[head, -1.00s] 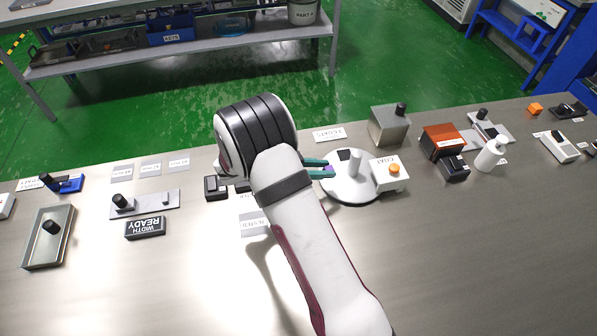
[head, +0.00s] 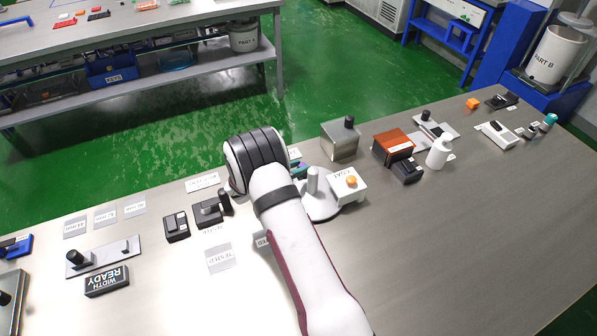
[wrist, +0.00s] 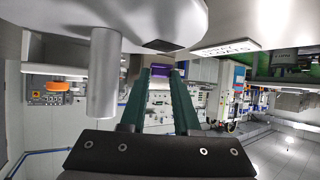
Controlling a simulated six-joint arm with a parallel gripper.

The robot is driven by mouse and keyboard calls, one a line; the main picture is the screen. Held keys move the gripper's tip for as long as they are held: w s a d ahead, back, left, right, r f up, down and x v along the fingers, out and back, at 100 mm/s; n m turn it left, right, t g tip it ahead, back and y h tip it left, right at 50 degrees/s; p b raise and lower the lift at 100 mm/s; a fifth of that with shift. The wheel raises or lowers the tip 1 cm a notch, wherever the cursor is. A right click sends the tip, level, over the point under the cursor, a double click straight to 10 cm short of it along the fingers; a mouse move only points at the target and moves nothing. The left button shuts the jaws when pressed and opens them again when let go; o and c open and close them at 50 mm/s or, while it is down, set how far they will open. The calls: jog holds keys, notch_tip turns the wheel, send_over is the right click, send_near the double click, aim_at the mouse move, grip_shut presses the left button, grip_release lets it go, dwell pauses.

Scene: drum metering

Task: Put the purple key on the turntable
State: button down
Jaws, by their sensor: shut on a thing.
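The turntable (head: 322,209) is a round white disc with an upright grey post (head: 313,181), right of my arm in the head view. In the wrist view the post (wrist: 103,75) hangs at left beneath a pale surface. My gripper (wrist: 160,74) has teal fingers, shut on the purple key (wrist: 160,70) at their tips. In the head view only a bit of teal finger (head: 298,167) shows, by the far left side of the turntable; my wrist hides the rest. I cannot tell whether the key touches the disc.
A white box with an orange knob (head: 350,182) adjoins the turntable on the right. A grey metal block (head: 341,142) stands behind it. An orange-brown block (head: 392,146) and white bottle (head: 439,152) are farther right. Black fixtures (head: 208,213) stand left of my arm. The front right bench is clear.

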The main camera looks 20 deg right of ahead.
jog(key=shift+f, duration=1)
jog(key=c, duration=0.6)
grip_release()
jog(key=shift+f, duration=0.15)
jog(key=shift+c, duration=0.2)
